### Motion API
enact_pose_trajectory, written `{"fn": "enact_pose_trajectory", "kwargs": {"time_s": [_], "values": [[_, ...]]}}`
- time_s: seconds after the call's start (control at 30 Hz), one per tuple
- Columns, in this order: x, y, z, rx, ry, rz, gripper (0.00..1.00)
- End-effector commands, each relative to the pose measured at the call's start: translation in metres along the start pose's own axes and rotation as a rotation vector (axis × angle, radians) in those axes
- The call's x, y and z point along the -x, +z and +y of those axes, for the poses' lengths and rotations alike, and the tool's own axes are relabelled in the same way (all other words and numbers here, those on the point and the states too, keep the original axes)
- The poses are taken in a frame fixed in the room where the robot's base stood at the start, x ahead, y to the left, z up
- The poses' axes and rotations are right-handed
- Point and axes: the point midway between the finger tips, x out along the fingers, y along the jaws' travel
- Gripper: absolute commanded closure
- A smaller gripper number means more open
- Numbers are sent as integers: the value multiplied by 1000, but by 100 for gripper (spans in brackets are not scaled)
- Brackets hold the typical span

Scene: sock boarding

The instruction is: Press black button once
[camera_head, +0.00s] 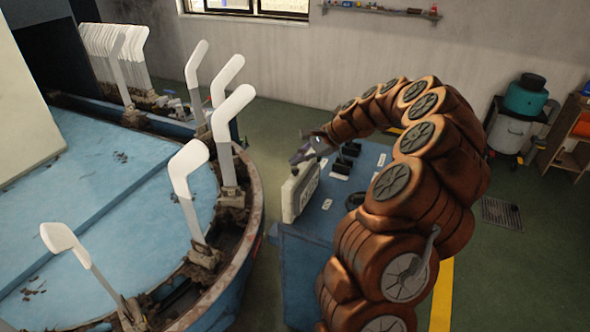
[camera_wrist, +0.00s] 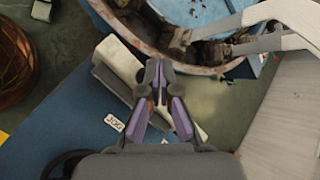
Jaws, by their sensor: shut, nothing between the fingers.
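My gripper (camera_head: 312,152) hangs over the left edge of a blue console (camera_head: 305,255) in the head view. In the wrist view my gripper (camera_wrist: 157,72) has its purple-grey fingers together and empty, above a pale box (camera_wrist: 120,70). That pale box (camera_head: 299,193) stands at the console's left edge in the head view. A small dark spot (camera_head: 294,171) shows at its top, under my gripper; I cannot tell whether it is the black button. Several black controls (camera_head: 345,161) with white labels sit on the console top. My gripper hides part of the box in the wrist view.
A round blue-topped machine (camera_head: 258,215) with upright white sock forms (camera_head: 190,165) curves along the left, close to the console. A label (camera_wrist: 114,122) lies on the console. A teal-topped canister (camera_head: 525,97) and a wooden shelf (camera_head: 578,135) stand at the right.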

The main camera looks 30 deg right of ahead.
Motion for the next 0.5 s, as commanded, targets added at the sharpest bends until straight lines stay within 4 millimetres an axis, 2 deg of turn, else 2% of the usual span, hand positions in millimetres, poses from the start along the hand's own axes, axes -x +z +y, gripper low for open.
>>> {"fn": "enact_pose_trajectory", "kwargs": {"time_s": [0.5], "values": [[-6, -5, 4, 0, -1, 1, 100]]}}
